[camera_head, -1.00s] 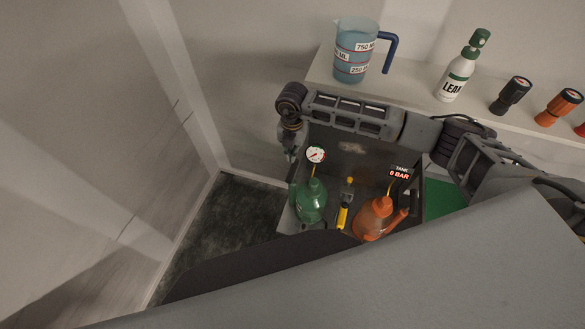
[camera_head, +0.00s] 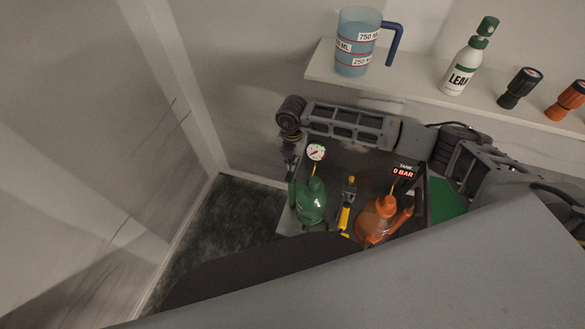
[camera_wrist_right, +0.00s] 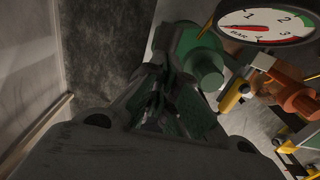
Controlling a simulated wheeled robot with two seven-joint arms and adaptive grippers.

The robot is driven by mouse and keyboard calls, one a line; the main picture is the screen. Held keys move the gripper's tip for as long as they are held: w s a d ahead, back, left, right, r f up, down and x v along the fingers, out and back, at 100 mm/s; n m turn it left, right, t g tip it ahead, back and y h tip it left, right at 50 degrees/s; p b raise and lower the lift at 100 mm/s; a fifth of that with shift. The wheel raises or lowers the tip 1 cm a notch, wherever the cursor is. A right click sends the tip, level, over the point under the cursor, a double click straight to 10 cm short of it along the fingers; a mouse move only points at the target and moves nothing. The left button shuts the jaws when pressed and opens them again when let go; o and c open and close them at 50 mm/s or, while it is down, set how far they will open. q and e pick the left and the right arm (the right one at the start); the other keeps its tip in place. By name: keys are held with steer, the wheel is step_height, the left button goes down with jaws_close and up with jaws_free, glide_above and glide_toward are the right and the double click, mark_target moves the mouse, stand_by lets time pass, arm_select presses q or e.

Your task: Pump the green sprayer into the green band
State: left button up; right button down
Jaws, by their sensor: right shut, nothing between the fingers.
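The green sprayer (camera_head: 312,204) stands at the left of a dark tray-like bay in the head view. Its round white pressure gauge (camera_head: 316,152) rises behind it on a yellow stem. In the right wrist view the gauge (camera_wrist_right: 265,22) carries numbers, a green band and a red needle; the needle lies towards the low-number side, outside the green. My right gripper (camera_head: 293,186) reaches down at the sprayer's left side, shut and empty. In the right wrist view its fingers (camera_wrist_right: 158,88) are close against the green sprayer's top (camera_wrist_right: 203,68); contact is unclear. My left gripper is not in view.
An orange sprayer (camera_head: 375,222) stands right of the green one, with a yellow-handled part (camera_head: 345,208) between.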

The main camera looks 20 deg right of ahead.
steer(key=shift+f, duration=0.2)
stand_by(0.4)
steer(key=shift+f+b, duration=1.95)
steer(key=shift+f, duration=0.7)
steer(key=shift+r+p, duration=1.7)
steer(key=shift+r, duration=1)
steer(key=shift+f, duration=0.2)
steer(key=shift+f+b, duration=1.95)
steer(key=shift+f, duration=0.6)
steer(key=shift+r+p, duration=1.7)
steer(key=shift+r, duration=1.05)
steer(key=shift+f, duration=0.15)
